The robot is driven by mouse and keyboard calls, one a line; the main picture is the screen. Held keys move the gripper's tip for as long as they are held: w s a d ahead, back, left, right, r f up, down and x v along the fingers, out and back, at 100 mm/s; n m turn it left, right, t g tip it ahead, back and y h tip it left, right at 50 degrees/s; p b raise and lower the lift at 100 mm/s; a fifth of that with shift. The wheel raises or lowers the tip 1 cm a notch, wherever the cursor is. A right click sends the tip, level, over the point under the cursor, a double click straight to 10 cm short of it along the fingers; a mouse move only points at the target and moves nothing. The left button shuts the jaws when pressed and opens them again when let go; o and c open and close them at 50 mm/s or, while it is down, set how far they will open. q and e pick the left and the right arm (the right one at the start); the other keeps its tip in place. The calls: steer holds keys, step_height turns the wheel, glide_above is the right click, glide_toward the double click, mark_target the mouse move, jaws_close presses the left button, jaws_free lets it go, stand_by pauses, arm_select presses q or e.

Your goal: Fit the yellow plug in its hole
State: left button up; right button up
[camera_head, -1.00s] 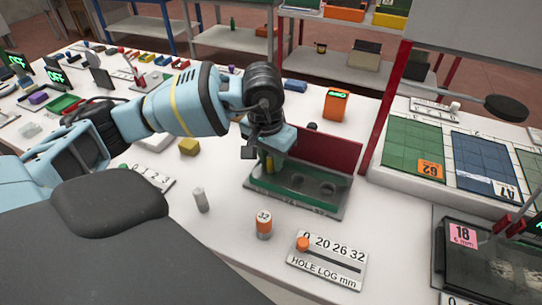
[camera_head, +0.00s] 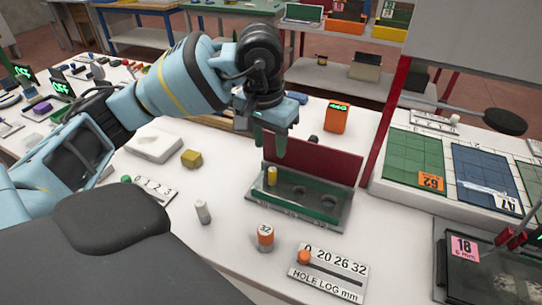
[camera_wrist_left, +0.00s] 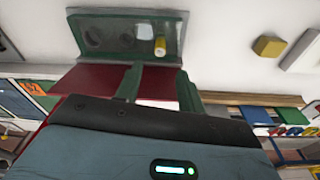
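The yellow plug (camera_head: 272,176) stands upright at the left end of the green hole fixture (camera_head: 326,214). The wrist view shows the plug (camera_wrist_left: 160,46) beside a pale opening in the fixture (camera_wrist_left: 111,17); I cannot tell whether it is fully seated. Two round dark holes to its right in the head view are empty. My left gripper (camera_head: 270,145) is above the plug, apart from it. In the wrist view its green fingers (camera_wrist_left: 160,90) are spread with nothing between them. My right gripper is not in view.
A red panel (camera_head: 318,160) rises behind the fixture. A yellow block (camera_head: 191,158), a grey cylinder (camera_head: 203,212), an orange-banded cylinder marked 32 (camera_head: 265,237) and a hole log board (camera_head: 328,274) are around it. The white table in front is mostly clear.

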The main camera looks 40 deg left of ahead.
arm_select(q)
steer(key=shift+s+r, duration=0.2)
steer(key=shift+r, duration=1.25)
steer(key=shift+s+f, duration=0.1)
